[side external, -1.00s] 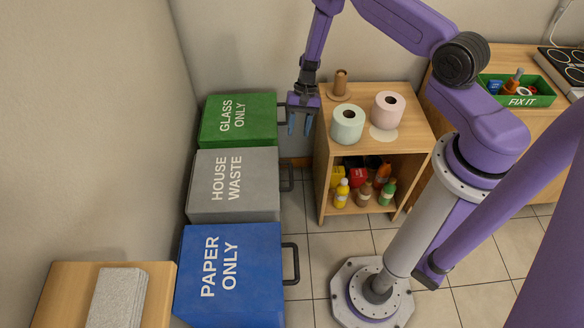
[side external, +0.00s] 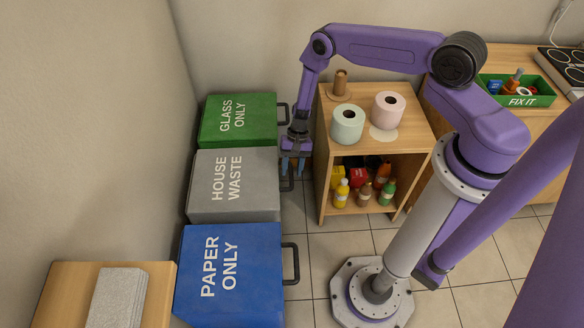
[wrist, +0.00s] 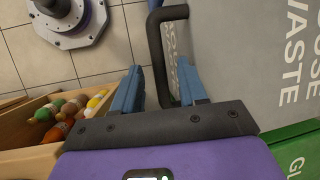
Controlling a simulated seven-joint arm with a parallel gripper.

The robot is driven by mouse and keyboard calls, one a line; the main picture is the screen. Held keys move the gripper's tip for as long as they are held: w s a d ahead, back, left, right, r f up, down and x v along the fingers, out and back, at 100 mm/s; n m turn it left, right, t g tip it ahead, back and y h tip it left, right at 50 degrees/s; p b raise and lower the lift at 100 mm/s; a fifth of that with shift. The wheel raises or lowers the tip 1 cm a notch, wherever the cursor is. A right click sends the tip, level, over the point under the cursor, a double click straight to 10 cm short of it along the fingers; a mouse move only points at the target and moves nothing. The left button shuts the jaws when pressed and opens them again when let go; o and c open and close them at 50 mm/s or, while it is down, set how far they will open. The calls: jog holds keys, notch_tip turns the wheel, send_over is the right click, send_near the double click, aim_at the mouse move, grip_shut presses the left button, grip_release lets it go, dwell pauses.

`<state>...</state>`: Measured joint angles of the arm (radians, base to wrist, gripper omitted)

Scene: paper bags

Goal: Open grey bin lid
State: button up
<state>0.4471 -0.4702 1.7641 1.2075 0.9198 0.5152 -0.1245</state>
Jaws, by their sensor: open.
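The grey bin (side external: 234,186) marked "HOUSE WASTE" stands between the green and blue bins, its lid shut. Its dark handle (side external: 287,184) sticks out from its right side, partly hidden by my gripper. My gripper (side external: 292,172) is open, pointing down at this handle. In the wrist view the grey bin (wrist: 237,50) fills the right side.
The green bin (side external: 238,121) is behind the grey one and the blue bin (side external: 230,275) is in front. A wooden cabinet (side external: 325,185) with bottles inside and paper rolls on top stands close to the right of my gripper. Tiled floor is free in front of it.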

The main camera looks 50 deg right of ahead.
jog(key=shift+f, duration=0.1)
grip_shut()
jog(key=shift+a, duration=0.1)
